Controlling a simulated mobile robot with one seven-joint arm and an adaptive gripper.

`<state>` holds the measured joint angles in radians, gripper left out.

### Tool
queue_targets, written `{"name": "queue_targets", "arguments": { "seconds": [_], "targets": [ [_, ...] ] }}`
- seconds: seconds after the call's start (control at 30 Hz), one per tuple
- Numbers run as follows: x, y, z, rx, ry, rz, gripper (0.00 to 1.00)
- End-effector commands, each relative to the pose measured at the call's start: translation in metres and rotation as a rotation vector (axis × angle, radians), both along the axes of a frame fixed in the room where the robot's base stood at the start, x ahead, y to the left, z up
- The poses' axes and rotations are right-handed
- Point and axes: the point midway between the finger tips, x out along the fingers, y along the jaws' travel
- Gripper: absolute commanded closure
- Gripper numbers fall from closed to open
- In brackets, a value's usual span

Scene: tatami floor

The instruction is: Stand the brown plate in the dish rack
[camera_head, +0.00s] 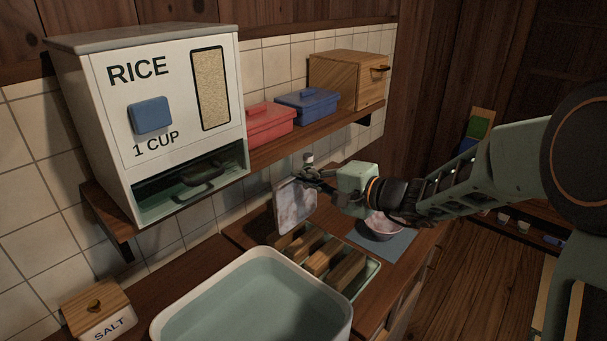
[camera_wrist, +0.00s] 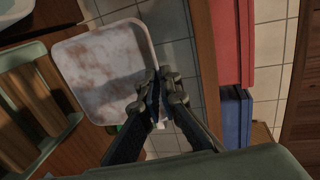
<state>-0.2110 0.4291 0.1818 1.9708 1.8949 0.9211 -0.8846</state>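The plate (camera_head: 296,207) is square with rounded corners and mottled pale pinkish brown. It is upright in the head view, and its face fills the upper middle of the wrist view (camera_wrist: 100,70). My gripper (camera_head: 308,174) is shut on one edge of it; the fingertips also show in the wrist view (camera_wrist: 160,97). The dish rack (camera_head: 362,285) is a pale green tray with several wooden bars, on the counter just below and right of the plate. It lies at the left of the wrist view (camera_wrist: 55,130). I cannot tell whether the plate's lower edge touches the rack.
A water-filled basin (camera_head: 343,318) stands in front of the rack. A bowl (camera_head: 381,229) sits on a blue-grey mat (camera_head: 399,246) behind it. Above is a shelf (camera_head: 275,150) with a rice dispenser (camera_head: 80,75), red box (camera_head: 268,121), blue box (camera_head: 309,105) and wooden box (camera_head: 340,80).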

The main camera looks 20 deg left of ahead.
Motion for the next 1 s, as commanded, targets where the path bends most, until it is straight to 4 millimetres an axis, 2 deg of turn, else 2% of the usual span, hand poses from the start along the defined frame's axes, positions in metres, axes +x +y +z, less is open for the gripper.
{"name": "queue_targets", "arguments": {
  "seconds": [0.5, 1.0],
  "targets": [
    [0.0, 0.0, -0.042, 0.001, -0.001, 0.0, 1.0],
    [-0.001, -0.001, -0.058, -0.009, 0.005, 0.0, 1.0]
  ]
}}
